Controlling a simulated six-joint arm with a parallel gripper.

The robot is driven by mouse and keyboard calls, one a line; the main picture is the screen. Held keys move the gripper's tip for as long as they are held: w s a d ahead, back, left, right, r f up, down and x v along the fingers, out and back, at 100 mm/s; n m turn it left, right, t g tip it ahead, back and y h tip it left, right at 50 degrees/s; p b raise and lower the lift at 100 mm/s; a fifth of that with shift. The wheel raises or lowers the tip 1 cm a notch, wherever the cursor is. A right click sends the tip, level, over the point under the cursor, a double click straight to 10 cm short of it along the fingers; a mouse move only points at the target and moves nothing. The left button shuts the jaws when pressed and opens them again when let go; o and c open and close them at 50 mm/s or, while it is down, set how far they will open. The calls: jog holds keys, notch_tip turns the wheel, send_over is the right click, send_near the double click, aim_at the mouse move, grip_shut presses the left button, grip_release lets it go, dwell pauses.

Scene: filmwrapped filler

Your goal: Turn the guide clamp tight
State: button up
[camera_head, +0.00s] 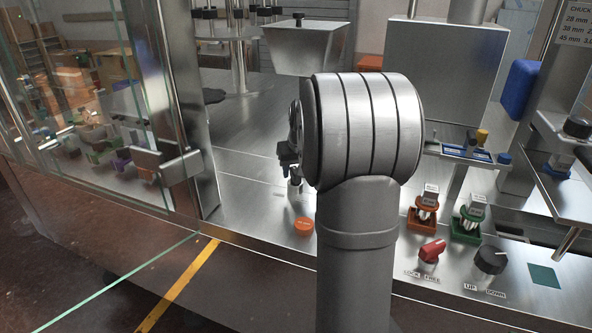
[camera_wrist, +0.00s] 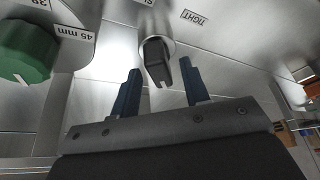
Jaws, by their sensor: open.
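The guide clamp appears to be the black bar-shaped knob (camera_wrist: 158,68) on a round metal boss in the wrist view. A TIGHT label (camera_wrist: 194,18) is to its right, and a partly cut-off label is above it. My gripper (camera_wrist: 160,72) is open, with one blue finger on each side of the knob. The fingers look apart from it; their depth relative to it is hard to judge. In the head view, my gripper (camera_head: 287,158) is mostly hidden behind my arm, and I cannot make out the clamp for certain.
A green knob (camera_wrist: 25,52) with a 45 mm label is left of my gripper. In the head view, a red knob (camera_head: 431,251), a black knob (camera_head: 490,260) and an orange disc (camera_head: 303,226) are on the metal deck. A glass door (camera_head: 95,100) stands at left.

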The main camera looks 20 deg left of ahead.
jog(key=shift+f, duration=0.2)
jog(key=shift+c, duration=0.2)
grip_shut()
